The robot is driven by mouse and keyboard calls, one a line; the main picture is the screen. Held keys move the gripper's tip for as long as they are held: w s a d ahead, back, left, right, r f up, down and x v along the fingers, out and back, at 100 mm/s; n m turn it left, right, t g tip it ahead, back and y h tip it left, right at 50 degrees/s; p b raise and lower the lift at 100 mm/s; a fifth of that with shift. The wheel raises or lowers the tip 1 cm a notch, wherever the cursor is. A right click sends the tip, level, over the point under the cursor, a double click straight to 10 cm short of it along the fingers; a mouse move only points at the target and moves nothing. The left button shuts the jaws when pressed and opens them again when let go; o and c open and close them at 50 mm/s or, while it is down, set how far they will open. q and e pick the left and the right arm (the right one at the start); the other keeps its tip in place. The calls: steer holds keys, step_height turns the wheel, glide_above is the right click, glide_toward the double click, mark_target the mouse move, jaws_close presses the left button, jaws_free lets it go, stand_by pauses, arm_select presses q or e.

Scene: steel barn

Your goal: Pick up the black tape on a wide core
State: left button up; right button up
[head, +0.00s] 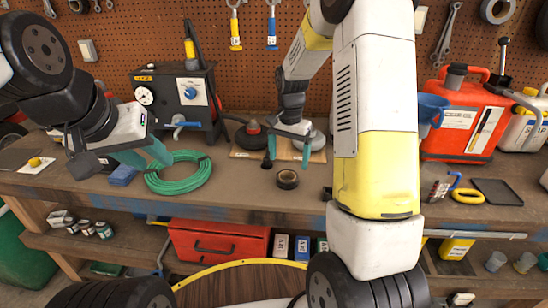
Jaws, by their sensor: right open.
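The black tape on a wide core (287,179) lies flat on the workbench near its front edge, with its round opening facing up. My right gripper (289,155) is open and empty, pointing down above and slightly behind the tape. Its two teal fingers are apart, and neither appears to touch the tape. My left gripper (147,157) is at the left over the bench, beside the green coil, tilted, with its teal fingers apart and nothing visible between them.
A green hose coil (180,174) lies left of the tape. A dark machine with a gauge (176,95) stands behind it. A red canister (463,115) stands at the right, near a yellow tape roll (468,195). My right arm hides part of the bench right of the tape.

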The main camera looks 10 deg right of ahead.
mark_target(287, 172)
steer(key=f, duration=0.8)
steer(key=shift+w+f, duration=0.1)
steer(key=shift+w, duration=0.3)
steer(key=c, duration=1.5)
steer(key=shift+r, duration=0.6)
steer(key=r, duration=0.1)
steer(key=s+r, duration=0.1)
steer(key=shift+a+r, duration=0.2)
steer(key=shift+r, duration=0.1)
steer(key=s+a, duration=0.1)
steer(key=s, duration=0.3)
steer(key=s+a+r, duration=0.1)
steer(key=s, duration=0.4)
steer(key=s+a, duration=0.2)
steer(key=s, duration=0.3)
steer(key=shift+s+r, duration=0.15)
steer(key=shift+s, duration=0.05)
